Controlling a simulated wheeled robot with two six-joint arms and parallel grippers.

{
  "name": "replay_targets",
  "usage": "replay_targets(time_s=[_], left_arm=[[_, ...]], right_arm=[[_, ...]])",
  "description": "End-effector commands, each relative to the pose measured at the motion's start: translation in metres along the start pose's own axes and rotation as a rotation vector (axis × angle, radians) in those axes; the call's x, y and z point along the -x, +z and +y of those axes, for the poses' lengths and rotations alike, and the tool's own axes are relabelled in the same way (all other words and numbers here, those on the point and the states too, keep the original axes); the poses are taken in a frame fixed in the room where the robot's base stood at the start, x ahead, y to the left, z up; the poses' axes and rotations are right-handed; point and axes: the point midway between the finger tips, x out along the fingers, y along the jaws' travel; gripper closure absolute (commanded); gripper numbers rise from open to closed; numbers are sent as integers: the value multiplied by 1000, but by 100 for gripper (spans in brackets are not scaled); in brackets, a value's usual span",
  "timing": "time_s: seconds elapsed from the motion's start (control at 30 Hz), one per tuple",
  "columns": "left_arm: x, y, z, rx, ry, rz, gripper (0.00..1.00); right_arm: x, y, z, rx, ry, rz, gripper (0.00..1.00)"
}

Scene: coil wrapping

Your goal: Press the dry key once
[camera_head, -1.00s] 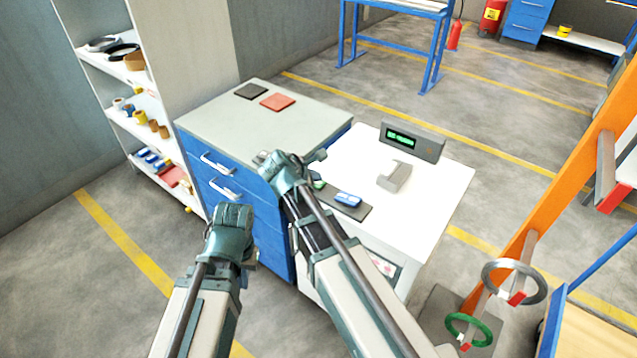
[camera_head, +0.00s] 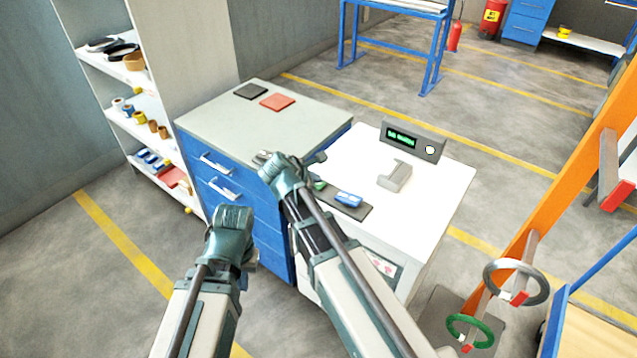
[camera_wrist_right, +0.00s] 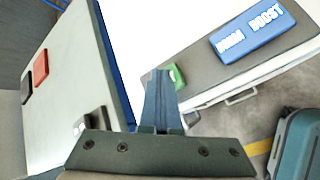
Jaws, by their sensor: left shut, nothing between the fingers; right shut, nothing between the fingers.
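A dark key panel (camera_head: 357,212) lies at the near left edge of the white table. It carries a green key (camera_head: 319,185) and a wider blue key (camera_head: 348,199). In the right wrist view the blue key (camera_wrist_right: 254,32) has white lettering with "BOOST" in it. The green key (camera_wrist_right: 176,76) sits right beside my right fingertips (camera_wrist_right: 160,76), partly hidden by them; I cannot read its label or tell contact. My right gripper (camera_head: 290,172) is shut and empty. My left gripper (camera_head: 230,225) is shut and empty, in front of the blue cabinet.
A grey display box (camera_head: 412,142) with green text and a lit round lamp stands at the table's back. A grey block (camera_head: 395,176) stands in front of it. The blue drawer cabinet (camera_head: 262,228) adjoins on the left. An orange frame (camera_head: 540,215) with rings stands at right.

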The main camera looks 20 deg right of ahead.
Motion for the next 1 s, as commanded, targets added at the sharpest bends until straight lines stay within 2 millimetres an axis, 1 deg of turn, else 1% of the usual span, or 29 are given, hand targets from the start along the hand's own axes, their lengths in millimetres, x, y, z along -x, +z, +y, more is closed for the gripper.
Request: replay_targets(time_s=[0.4,0.8,1.0], left_arm=[[0,0,0,0,0,0,100],[19,1,-2,0,0,0,100],[19,1,-2,0,0,0,100]], right_arm=[[0,0,0,-1,-1,1,100],[13,10,10,0,-1,1,100],[13,10,10,0,0,0,100]])
